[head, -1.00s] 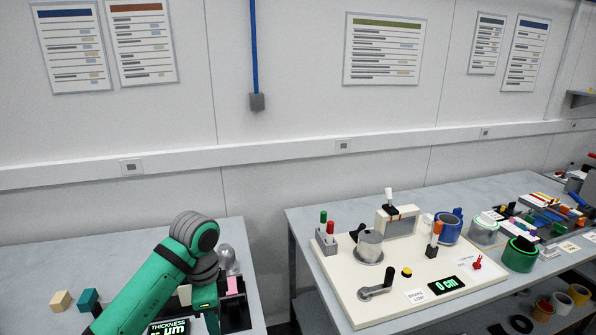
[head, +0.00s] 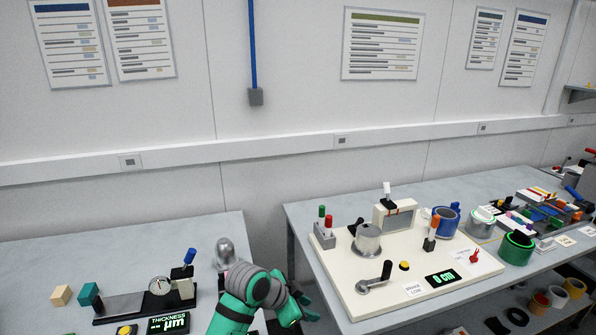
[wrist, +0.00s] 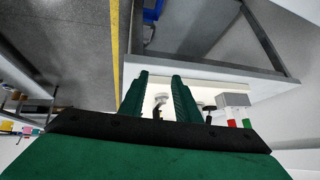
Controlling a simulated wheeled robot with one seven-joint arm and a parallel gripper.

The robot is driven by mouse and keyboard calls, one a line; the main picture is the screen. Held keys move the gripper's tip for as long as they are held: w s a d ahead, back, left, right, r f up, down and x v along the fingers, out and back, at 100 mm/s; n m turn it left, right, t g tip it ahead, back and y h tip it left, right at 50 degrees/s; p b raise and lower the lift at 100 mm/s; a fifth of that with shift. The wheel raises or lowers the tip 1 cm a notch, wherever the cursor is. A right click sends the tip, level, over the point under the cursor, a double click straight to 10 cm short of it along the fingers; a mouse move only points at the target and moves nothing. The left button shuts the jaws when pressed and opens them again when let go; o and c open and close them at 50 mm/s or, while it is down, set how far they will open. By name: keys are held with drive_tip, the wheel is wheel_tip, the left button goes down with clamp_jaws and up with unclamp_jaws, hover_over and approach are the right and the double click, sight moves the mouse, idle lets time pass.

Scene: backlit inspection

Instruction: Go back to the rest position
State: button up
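My green arm (head: 243,297) shows at the bottom of the head view, over the right end of the left table. My gripper (wrist: 160,80) shows in the wrist view as two green fingers standing apart, with a gap between them. I see nothing held in that gap; the white board behind shows through it. In the head view the gripper end is partly cut off and hidden by the arm, near the gap between the two tables.
The left table holds a thickness gauge (head: 158,287), its display (head: 160,326), a rounded metal piece (head: 225,254), and tan (head: 61,295) and teal (head: 88,293) blocks. The right table bears a white board (head: 400,288) with a crank (head: 374,279), and tape rolls (head: 517,247).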

drive_tip(key=d+n+t+h, duration=0.1)
drive_tip(key=d, duration=0.3)
drive_tip(key=d+f+n+t+h, duration=0.1)
drive_tip(key=d+n+t, duration=0.1)
drive_tip(key=d, duration=0.2)
drive_tip(key=d+f+n+t+h, duration=0.1)
drive_tip(key=d, duration=0.3)
drive_tip(key=shift+s+n+t, duration=0.25)
drive_tip(key=shift+n+t, duration=0.15)
drive_tip(key=s+a+f+n+t+y, duration=0.1)
drive_tip(key=s+f+n+t+y, duration=0.2)
drive_tip(key=s+f+n, duration=0.45)
drive_tip(key=s+a+f+n+t+y, duration=0.1)
drive_tip(key=s+f+n+t+y, duration=0.2)
drive_tip(key=s, duration=0.7)
drive_tip(key=s+a+r+y, duration=0.1)
drive_tip(key=s+a, duration=0.3)
drive_tip(key=s, duration=0.5)
drive_tip(key=s+a+r+m+y, duration=0.1)
drive_tip(key=s+a, duration=0.3)
drive_tip(key=s, duration=0.5)
drive_tip(key=s+a+m+y, duration=0.1)
drive_tip(key=s+a, duration=0.3)
drive_tip(key=s, duration=0.5)
drive_tip(key=shift+s+a+r, duration=0.25)
drive_tip(key=shift+r, duration=0.15)
